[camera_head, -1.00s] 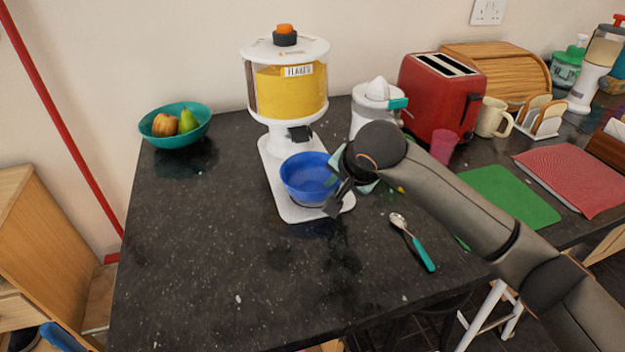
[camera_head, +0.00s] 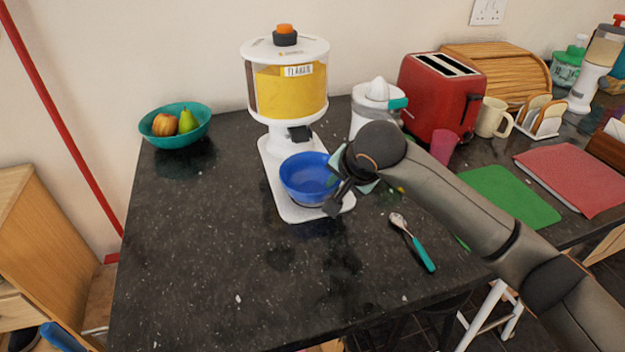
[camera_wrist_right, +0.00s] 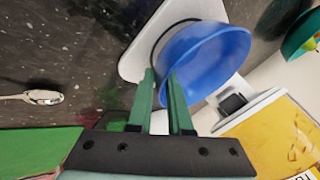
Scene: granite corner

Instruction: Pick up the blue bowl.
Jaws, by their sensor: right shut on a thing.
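The blue bowl (camera_head: 306,178) is upright at the white base of the flakes dispenser (camera_head: 287,95), in front of its spout. In the head view my right gripper (camera_head: 335,201) is at the bowl's right front side. In the right wrist view the bowl (camera_wrist_right: 205,58) lies just beyond the green fingers of my right gripper (camera_wrist_right: 164,88), which are shut on its near wall. I cannot tell whether the bowl touches the dispenser base. My left gripper is not in view.
A spoon with a teal handle (camera_head: 413,243) lies on the dark counter to the right. A teal fruit bowl (camera_head: 176,138) stands at the back left. A white juicer (camera_head: 372,108) and red toaster (camera_head: 440,95) stand behind my arm. The counter's front left is clear.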

